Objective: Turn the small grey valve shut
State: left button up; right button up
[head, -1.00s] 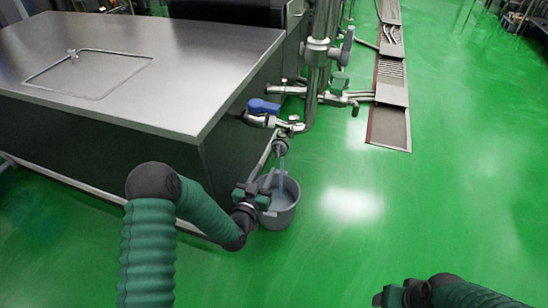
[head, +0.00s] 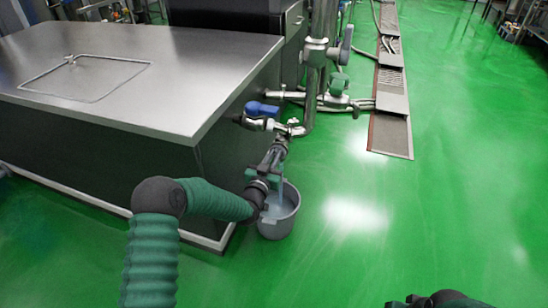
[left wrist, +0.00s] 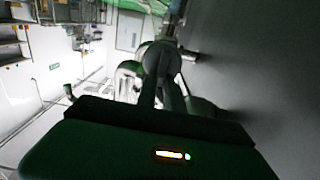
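The small grey valve (head: 293,123) is a small metal lever on the pipe beside the steel tank, just right of the blue-handled valve. Below it, pale liquid runs from the pipe outlet into a grey bucket (head: 281,212) on the floor. My left gripper (head: 277,152) is just below the small valve, close to the outlet; I cannot tell whether it touches. In the left wrist view, its two dark fingers (left wrist: 163,92) stand a little apart, pointing at shiny pipework (left wrist: 128,78), with nothing clearly between them. My right gripper (head: 425,300) is cut off by the bottom edge.
The blue-handled valve (head: 262,109) sits just left of the small valve. A vertical steel pipe with a larger grey handle (head: 346,36) and a green valve (head: 338,83) rises behind. The steel tank (head: 140,75) fills the left side.

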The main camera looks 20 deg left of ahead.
aim_at(283, 156)
pick_arm(q)
jog(key=shift+m, duration=0.3)
grip_shut()
jog(key=m+p, duration=0.1)
jog(key=m, duration=0.3)
jog(key=d+f+m+p, duration=0.1)
jog(key=m, duration=0.4)
jog(key=d+m+p, duration=0.1)
jog(key=m+p, duration=0.1)
jog(key=m, duration=0.2)
jog(key=shift+s+f, duration=0.1)
jog(key=shift+f, duration=0.1)
jog(key=shift+f+m+p, duration=0.15)
jog(key=shift+f+m, duration=0.1)
jog(key=shift+m, duration=0.8)
jog(key=shift+f+m+p, duration=0.15)
jog(key=shift+f+m, duration=0.05)
jog(key=shift+m, duration=0.85)
jog(key=shift+d+f, duration=0.1)
jog(key=o, duration=0.7)
grip_release()
jog(key=shift+r, duration=0.2)
